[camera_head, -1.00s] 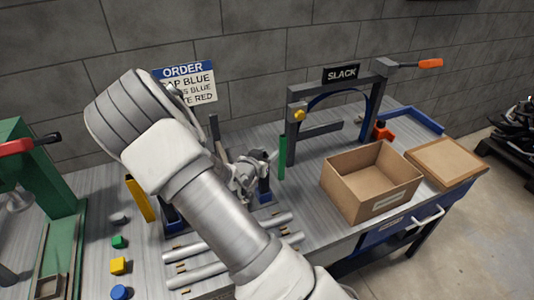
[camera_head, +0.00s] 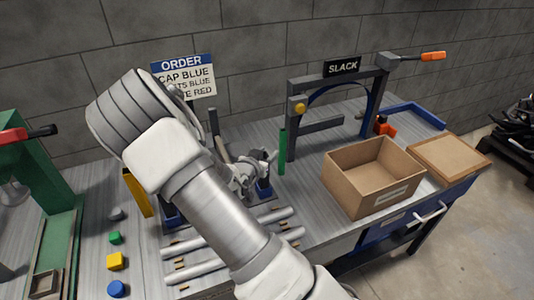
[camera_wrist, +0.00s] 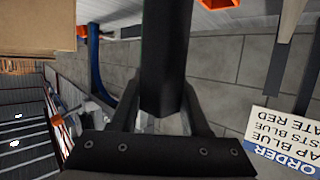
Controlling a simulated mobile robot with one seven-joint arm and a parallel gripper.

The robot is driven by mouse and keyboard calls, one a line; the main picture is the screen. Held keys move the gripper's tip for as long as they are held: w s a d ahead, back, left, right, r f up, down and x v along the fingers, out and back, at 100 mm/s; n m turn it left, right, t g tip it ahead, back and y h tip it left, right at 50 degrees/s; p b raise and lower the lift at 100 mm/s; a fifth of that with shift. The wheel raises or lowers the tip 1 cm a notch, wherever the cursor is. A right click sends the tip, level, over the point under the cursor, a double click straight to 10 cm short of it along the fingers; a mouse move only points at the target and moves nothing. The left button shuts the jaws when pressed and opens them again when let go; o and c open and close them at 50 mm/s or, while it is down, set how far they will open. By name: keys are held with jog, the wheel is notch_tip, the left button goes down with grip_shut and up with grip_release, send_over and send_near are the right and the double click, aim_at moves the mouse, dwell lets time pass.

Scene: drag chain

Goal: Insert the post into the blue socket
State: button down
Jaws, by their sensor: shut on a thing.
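My gripper (camera_head: 272,158) is shut on an upright post (camera_head: 282,152), which looks green in the head view. In the wrist view the post (camera_wrist: 165,60) is dark and stands between the two fingers. A dark blue piece, likely a socket (camera_head: 264,189), is below and left of the post on the bench. Another blue piece (camera_head: 171,216) is left of my arm, partly covered. I cannot tell which is the socket of the task. The post's lower end appears clear of both, but its height above the bench is hard to judge.
A yellow upright (camera_head: 138,193) stands left of my arm. Silver rods (camera_head: 190,270) lie in front. An open cardboard box (camera_head: 370,180) and a frame with a SLACK sign (camera_head: 341,67) stand to the right. Small coloured pieces, including a yellow block (camera_head: 115,261), lie at left.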

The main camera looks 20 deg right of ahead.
jog(key=shift+c, duration=1.5)
grip_release()
jog(key=p+v, duration=0.1)
jog(key=v, duration=1.6)
jog(key=shift+a+p, duration=0.25)
jog(key=shift+p, duration=0.15)
jog(key=shift+s, duration=0.1)
